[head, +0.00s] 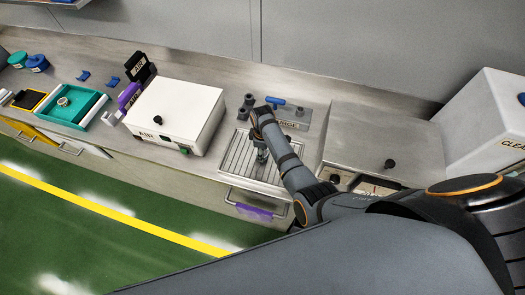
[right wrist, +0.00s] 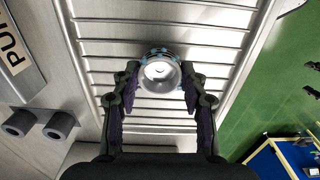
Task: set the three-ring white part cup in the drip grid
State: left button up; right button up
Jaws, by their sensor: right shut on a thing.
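The part cup (right wrist: 160,76) is pale and round, with dark and light-blue marks around its rim. It sits between the fingertips of my right gripper (right wrist: 160,88), which is shut on it. The ribbed metal drip grid (right wrist: 108,14) lies behind the cup in the right wrist view. In the head view my right gripper (head: 262,156) points down over the drip grid (head: 236,162), and I cannot make out the cup there. Whether the cup touches the bars I cannot tell. My left gripper is out of view.
A white box (head: 178,112) stands left of the grid, and a raised steel block (head: 375,140) stands to the right. Behind the grid is a panel marked PURGE (head: 288,124) with a blue handle (head: 275,101). Dark round posts (right wrist: 38,124) stand beside the grid.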

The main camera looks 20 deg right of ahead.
jog(key=shift+f, duration=0.3)
jog(key=shift+f+b, duration=0.45)
jog(key=shift+f, duration=0.1)
jog(key=o, duration=1.4)
jog(key=shift+c, duration=0.2)
jog(key=shift+r, duration=0.1)
notch_tip(320, 180, up, 12)
jog(key=shift+f, duration=0.2)
